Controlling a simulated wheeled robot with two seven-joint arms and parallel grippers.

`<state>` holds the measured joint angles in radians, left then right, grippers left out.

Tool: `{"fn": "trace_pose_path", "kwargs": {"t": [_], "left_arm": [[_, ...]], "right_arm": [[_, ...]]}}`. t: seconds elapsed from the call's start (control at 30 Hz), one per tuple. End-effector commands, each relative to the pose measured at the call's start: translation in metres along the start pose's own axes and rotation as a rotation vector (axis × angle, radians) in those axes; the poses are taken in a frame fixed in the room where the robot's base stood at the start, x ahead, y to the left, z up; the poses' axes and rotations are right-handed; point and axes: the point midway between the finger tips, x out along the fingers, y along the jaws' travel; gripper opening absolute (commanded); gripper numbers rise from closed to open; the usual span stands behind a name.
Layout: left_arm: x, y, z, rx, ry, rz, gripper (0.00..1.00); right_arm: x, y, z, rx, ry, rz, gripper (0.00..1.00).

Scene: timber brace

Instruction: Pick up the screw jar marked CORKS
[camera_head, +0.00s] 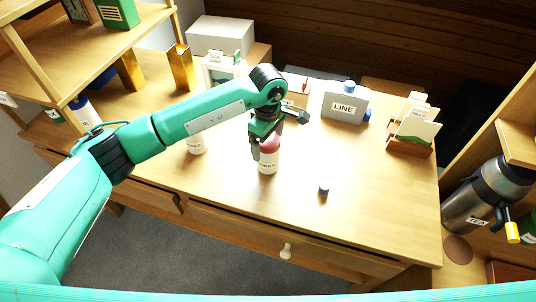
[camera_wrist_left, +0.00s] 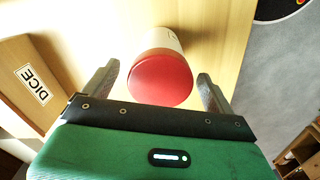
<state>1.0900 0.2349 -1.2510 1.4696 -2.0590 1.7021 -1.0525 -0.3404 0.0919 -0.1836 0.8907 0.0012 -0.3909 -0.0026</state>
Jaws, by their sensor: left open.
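A white jar with a red lid (camera_head: 268,162) stands upright on the wooden table. Its small label seems to read CORKS, but the lettering is hard to make out. My left gripper (camera_head: 265,143) is directly above this jar, pointing down, and hides part of its lid. In the left wrist view the red lid (camera_wrist_left: 160,80) lies between the two spread fingers, with a gap on each side. The left gripper (camera_wrist_left: 158,88) is open and empty. My right gripper is not in view.
A small dark object (camera_head: 323,189) lies to the right. A grey LINE box (camera_head: 345,107) and a card holder (camera_head: 410,147) stand farther back. The table front is clear. A DICE label (camera_wrist_left: 33,84) shows in the wrist view.

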Motion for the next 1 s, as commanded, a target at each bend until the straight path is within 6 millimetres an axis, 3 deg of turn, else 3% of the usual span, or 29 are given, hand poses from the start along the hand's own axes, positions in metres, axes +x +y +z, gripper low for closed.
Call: {"fn": "trace_pose_path", "kwargs": {"t": [0.2, 0.47, 0.8, 1.0], "left_arm": [[0.024, 0.0, 0.001, 0.0, -0.001, 0.0, 0.89], [0.026, 0.0, 0.0, 0.0, 0.0, 0.001, 0.89], [0.026, 0.0, 0.0, 0.0, 0.0, 0.001, 0.24], [0.025, 0.0, 0.0, 0.0, 0.0, 0.002, 0.24]], "right_arm": [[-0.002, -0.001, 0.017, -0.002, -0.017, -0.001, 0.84], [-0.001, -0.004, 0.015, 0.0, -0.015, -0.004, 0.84], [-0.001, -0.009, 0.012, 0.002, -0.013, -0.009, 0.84], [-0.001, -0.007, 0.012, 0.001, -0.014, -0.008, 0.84]]}}
